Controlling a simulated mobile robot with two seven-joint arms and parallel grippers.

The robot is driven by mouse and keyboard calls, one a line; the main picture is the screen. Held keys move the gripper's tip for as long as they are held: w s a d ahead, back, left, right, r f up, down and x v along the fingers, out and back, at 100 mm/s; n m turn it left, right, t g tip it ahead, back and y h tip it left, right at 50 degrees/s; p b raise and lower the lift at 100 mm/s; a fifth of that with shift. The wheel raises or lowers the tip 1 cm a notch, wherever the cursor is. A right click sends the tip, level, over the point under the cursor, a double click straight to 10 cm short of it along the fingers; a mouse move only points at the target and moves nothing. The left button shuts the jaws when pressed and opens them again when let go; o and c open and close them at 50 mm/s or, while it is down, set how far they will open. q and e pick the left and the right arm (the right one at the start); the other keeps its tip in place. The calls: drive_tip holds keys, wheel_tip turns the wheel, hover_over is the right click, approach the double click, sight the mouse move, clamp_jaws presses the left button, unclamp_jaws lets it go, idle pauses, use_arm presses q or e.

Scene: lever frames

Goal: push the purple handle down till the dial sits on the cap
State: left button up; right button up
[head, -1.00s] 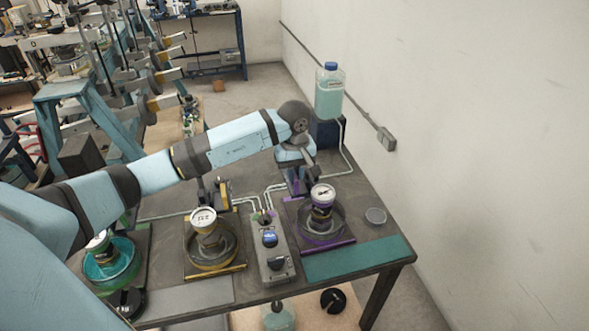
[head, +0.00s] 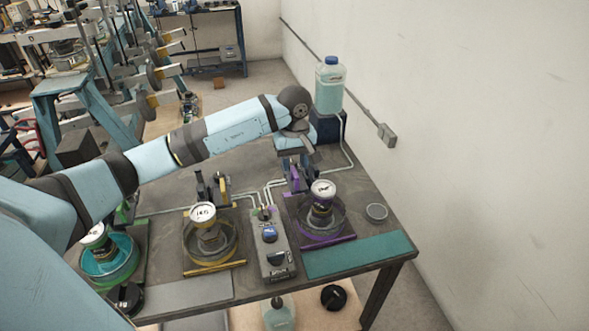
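The purple lever frame (head: 324,244) stands at the right of the table, with a purple post and handle part (head: 297,179) behind its dial. Its round white-faced dial (head: 323,187) sits over a dark cylinder in a clear bowl; I cannot tell whether a gap remains between dial and cap. My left gripper (head: 297,159) points down at the top of the purple part, behind and left of the dial. Its fingers are small and partly hidden, so I cannot tell their opening or whether they touch the handle. My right gripper is not in view.
A yellow frame (head: 214,268) and a green frame (head: 146,262) stand to the left. A grey box (head: 279,266) with knobs stands between yellow and purple. A jug of pale liquid (head: 330,88) stands behind on a dark block. A teal mat (head: 358,257) lies clear in front.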

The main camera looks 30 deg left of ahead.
use_arm(q)
wheel_tip(320, 180, up, 11)
drive_tip(key=b, duration=0.1)
drive_tip(key=shift+f, duration=0.1)
idle(0.6)
